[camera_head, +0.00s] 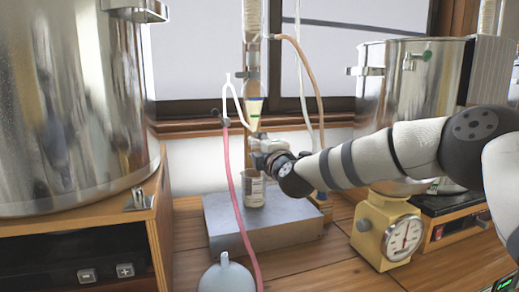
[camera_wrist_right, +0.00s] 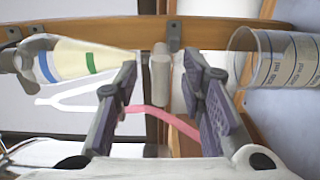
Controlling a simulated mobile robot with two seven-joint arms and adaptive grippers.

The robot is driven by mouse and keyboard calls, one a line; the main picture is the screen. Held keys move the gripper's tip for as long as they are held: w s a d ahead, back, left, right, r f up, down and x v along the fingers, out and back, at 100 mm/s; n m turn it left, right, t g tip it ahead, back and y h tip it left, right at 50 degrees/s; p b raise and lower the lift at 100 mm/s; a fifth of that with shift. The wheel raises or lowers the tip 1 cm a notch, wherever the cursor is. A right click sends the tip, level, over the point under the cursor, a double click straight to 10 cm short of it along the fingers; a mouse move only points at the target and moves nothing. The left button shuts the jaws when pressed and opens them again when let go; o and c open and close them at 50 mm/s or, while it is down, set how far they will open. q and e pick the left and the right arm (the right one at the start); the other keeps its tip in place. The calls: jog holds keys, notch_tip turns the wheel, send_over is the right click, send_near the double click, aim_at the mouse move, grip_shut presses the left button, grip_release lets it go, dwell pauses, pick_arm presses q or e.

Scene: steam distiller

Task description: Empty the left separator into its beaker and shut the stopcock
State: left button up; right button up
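The left separator (camera_head: 254,108) is a narrow upright glass funnel with cream-coloured contents and blue and green bands. In the right wrist view, the separator (camera_wrist_right: 75,60) lies across the left side. Its beaker (camera_head: 254,188), clear and graduated, stands below it on a grey block; the beaker (camera_wrist_right: 278,58) also shows at right in the wrist view. My right gripper (camera_wrist_right: 165,88) is open, its fingers apart on either side of a pale piece (camera_wrist_right: 160,66) that looks like the stopcock handle. In the head view, the right gripper (camera_head: 262,146) partly hides the stopcock. My left gripper is out of view.
A grey metal block (camera_head: 285,232) carries the beaker. A pink hose (camera_head: 236,185) hangs close on the left. A steel pot (camera_head: 75,100) stands at left, another (camera_head: 408,90) at right. A yellow dial scale (camera_head: 385,232) sits below my right arm.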

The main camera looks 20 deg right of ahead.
jog(key=c, duration=0.9)
jog(key=shift+s+r+n+p, duration=0.2)
jog(key=shift+r+n+p, duration=0.35)
jog(key=shift+n, duration=0.15)
grip_shut()
jog(key=shift+n, duration=0.6)
jog(key=shift+w+f+n+p, duration=0.1)
jog(key=shift+f+n+p, duration=0.25)
jog(key=shift+n, duration=0.25)
jog(key=shift+a+r+n, duration=0.1)
jog(key=shift+r+n, duration=0.2)
jog(key=shift+n, duration=0.5)
jog(key=shift+a+n+p, duration=0.1)
jog(key=shift+n+p, duration=0.3)
jog(key=shift+n, duration=0.7)
jog(key=n, duration=0.2)
jog(key=shift+f+n, duration=0.25)
jog(key=shift+n, duration=0.05)
jog(key=shift+f+n, duration=0.25)
jog(key=shift+n, duration=0.95)
jog(key=shift+f+n, duration=0.1)
jog(key=shift+n, duration=0.7)
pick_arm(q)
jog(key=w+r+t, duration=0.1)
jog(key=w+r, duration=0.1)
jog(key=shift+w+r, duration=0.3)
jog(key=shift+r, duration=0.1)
pick_arm(e)
jog(key=shift+d, duration=0.2)
